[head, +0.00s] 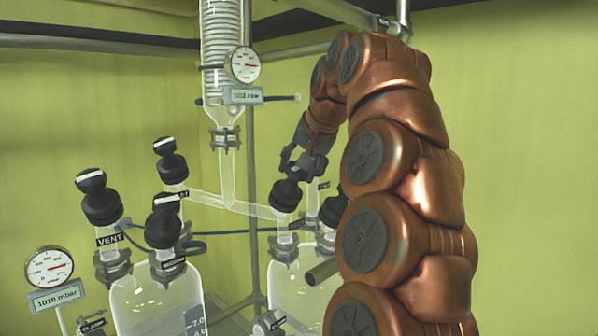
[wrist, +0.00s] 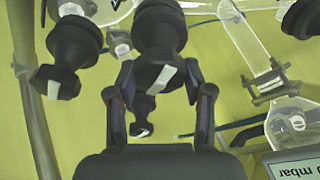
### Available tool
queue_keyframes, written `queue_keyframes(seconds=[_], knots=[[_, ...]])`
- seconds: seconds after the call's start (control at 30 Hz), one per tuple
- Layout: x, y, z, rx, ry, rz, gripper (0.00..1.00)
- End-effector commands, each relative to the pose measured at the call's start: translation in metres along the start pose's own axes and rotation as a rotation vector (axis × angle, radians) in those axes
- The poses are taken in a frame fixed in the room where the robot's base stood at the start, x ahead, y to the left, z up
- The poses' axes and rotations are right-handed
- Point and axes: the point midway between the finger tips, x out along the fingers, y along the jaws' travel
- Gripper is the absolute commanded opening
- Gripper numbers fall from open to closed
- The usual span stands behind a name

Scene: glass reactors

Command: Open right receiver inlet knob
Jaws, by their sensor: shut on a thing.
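The right receiver inlet knob (head: 286,195) is a black ribbed knob on the glass inlet that meets the branched tube, above the right glass receiver (head: 290,283). My gripper (head: 302,168) reaches down to it from above. In the wrist view my gripper (wrist: 160,78) has a finger on each side of a large black knob (wrist: 159,35) with a white mark, and is shut on it. The gripper hides part of the knob's top in the head view. The exact finger contact is hard to see.
Other black knobs (head: 333,206) stand close by; several more top the left receiver (head: 155,300), including the vent knob (head: 100,197). The condenser (head: 222,60) and the glass branch tube (head: 228,190) stand left of my gripper. A pressure gauge (head: 50,267) is at far left.

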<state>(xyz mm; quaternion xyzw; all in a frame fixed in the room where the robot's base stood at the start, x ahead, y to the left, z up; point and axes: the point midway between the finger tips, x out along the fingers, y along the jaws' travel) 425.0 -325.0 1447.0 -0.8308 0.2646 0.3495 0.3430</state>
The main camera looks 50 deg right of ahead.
Motion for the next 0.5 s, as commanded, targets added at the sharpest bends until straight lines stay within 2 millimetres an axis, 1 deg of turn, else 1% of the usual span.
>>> queue_keyframes(seconds=[0.5], knots=[[-0.0002,-0.0006,0.0001,-0.474,-0.003,-0.119,0.16]])
